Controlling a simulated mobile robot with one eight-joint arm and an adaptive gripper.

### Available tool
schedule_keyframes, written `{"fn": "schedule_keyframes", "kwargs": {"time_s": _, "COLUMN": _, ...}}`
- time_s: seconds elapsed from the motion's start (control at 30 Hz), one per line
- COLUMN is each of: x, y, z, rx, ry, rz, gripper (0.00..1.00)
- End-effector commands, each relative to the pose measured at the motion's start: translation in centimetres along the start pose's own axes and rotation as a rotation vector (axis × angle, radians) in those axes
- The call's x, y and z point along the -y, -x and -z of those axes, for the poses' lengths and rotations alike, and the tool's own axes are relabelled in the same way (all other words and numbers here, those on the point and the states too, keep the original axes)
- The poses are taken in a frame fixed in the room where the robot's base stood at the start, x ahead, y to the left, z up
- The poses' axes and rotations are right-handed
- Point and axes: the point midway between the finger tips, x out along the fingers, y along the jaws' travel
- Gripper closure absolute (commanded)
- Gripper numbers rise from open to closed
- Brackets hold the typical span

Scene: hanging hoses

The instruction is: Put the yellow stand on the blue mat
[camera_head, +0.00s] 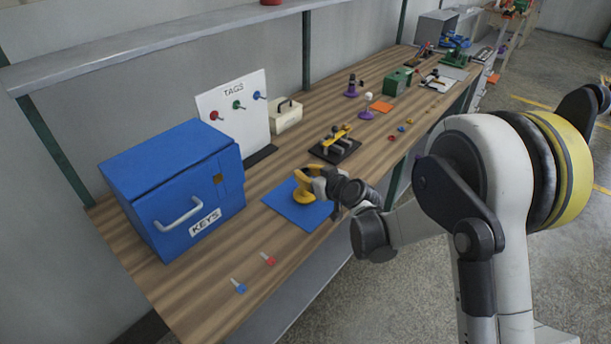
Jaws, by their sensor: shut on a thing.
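The blue mat (284,204) lies flat on the wooden bench, to the right of the blue box. The yellow stand (304,193) is upright over the right part of the mat, and its base appears to rest on it. My gripper (316,184) is at the stand's upper part, reaching in from the right, and is shut on it. The fingertips are small here and partly merge with the stand, so the exact grip is hidden.
A blue box marked KEYS (180,190) stands left of the mat. A white TAGS board (235,108) stands behind. A black tray with a yellow-handled item (337,145) is beyond the mat.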

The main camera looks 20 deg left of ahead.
Motion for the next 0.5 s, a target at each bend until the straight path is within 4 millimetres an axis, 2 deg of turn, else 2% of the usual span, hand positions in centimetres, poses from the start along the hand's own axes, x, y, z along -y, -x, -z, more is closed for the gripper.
{"fn": "schedule_keyframes", "kwargs": {"time_s": 0.23, "x": -0.02, "y": -0.13, "z": -0.32, "rx": 0.000, "ry": 0.000, "rz": 0.000, "gripper": 1.00}}
{"fn": "schedule_keyframes", "kwargs": {"time_s": 0.27, "x": -0.02, "y": -0.10, "z": -0.28, "rx": 0.000, "ry": 0.000, "rz": 0.000, "gripper": 0.71}}
{"fn": "schedule_keyframes", "kwargs": {"time_s": 0.3, "x": -0.02, "y": -0.08, "z": -0.22, "rx": 0.000, "ry": 0.000, "rz": 0.000, "gripper": 0.59}}
{"fn": "schedule_keyframes", "kwargs": {"time_s": 0.5, "x": -0.02, "y": -0.07, "z": -0.19, "rx": 0.000, "ry": 0.000, "rz": 0.000, "gripper": 0.59}}
